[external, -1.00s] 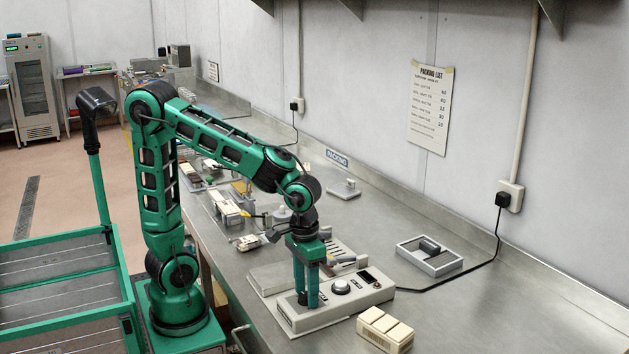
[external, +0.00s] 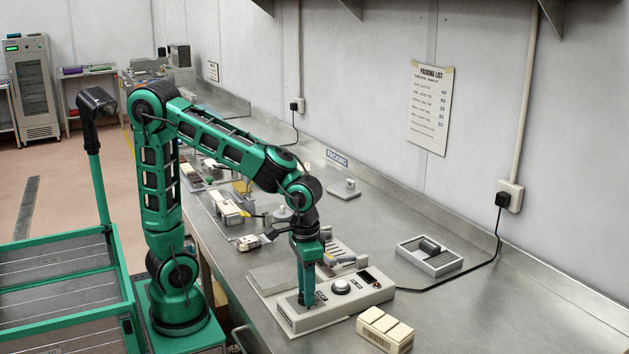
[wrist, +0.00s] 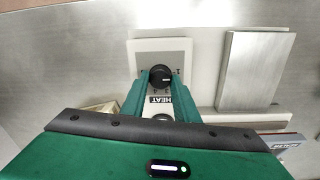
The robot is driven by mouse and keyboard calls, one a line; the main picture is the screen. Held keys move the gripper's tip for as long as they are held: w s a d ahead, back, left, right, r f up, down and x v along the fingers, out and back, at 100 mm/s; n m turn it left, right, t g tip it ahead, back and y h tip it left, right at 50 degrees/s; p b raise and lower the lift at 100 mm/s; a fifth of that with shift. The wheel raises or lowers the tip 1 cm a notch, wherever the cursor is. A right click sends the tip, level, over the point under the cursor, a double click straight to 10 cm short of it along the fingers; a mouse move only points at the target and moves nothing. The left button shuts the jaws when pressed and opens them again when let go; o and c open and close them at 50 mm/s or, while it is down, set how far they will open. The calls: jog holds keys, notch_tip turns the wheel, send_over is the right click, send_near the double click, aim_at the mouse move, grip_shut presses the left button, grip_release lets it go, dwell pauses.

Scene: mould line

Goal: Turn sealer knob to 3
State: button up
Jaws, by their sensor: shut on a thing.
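In the wrist view my gripper (wrist: 161,80) is shut on a small black knob (wrist: 160,73) with a light pointer mark, one finger on each side. A HEAT label (wrist: 160,99) lies beside it. Scale marks surround the knob, but I cannot read its setting surely. In the external view the fingers hide this knob.
A grey tray (external: 430,257) with a dark cylinder lies towards the wall. A flat metal plate (wrist: 256,70) is beside the sealer.

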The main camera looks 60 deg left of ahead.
jog(key=m, duration=0.7)
jog(key=shift+d, duration=0.1)
jog(key=m, duration=0.6)
jog(key=shift+m+y, duration=0.3)
jog(key=shift+w, duration=0.1)
jog(key=o, duration=1)
jog(key=shift+o, duration=0.3)
jog(key=shift+r, duration=0.1)
